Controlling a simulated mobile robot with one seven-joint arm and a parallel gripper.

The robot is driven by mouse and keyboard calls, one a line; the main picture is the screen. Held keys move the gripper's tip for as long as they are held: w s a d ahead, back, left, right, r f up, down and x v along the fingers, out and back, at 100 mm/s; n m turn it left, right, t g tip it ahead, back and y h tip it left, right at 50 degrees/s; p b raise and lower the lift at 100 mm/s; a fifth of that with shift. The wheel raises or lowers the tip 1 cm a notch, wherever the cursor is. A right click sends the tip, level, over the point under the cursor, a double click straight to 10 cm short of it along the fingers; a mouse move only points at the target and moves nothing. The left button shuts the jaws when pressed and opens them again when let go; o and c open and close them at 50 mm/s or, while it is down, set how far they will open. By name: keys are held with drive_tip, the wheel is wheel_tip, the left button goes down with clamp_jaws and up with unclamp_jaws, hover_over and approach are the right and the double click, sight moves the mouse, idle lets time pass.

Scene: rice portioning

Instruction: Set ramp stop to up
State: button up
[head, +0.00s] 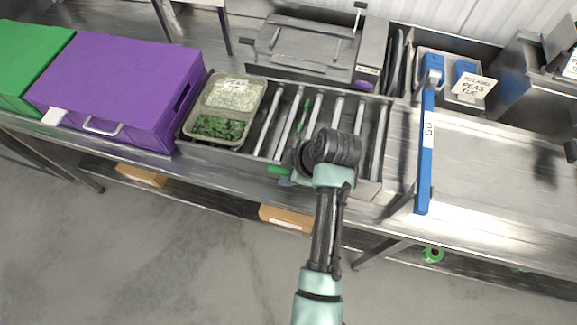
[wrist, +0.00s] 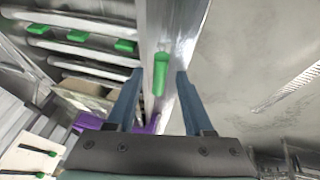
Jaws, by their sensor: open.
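A green tab (wrist: 161,72) stands on the metal edge of the roller ramp (wrist: 95,55) in the wrist view; I take it for the ramp stop. My gripper (wrist: 160,76) is open, with one blue finger on each side of the tab in the picture. I cannot tell whether the fingers reach around it or stay short of it. In the head view a green end (head: 279,169) shows at the ramp's front edge, left of my wrist. My arm hides most of my gripper (head: 287,181) there. Whether the stop is up or down is unclear.
A two-part food tray (head: 263,84) sits at the ramp's left end, beside a purple box (head: 118,85) and a green box (head: 25,60). A sealing machine (head: 305,48) is behind. The right counter (head: 500,170) is mostly clear.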

clamp_jaws()
idle(1.4)
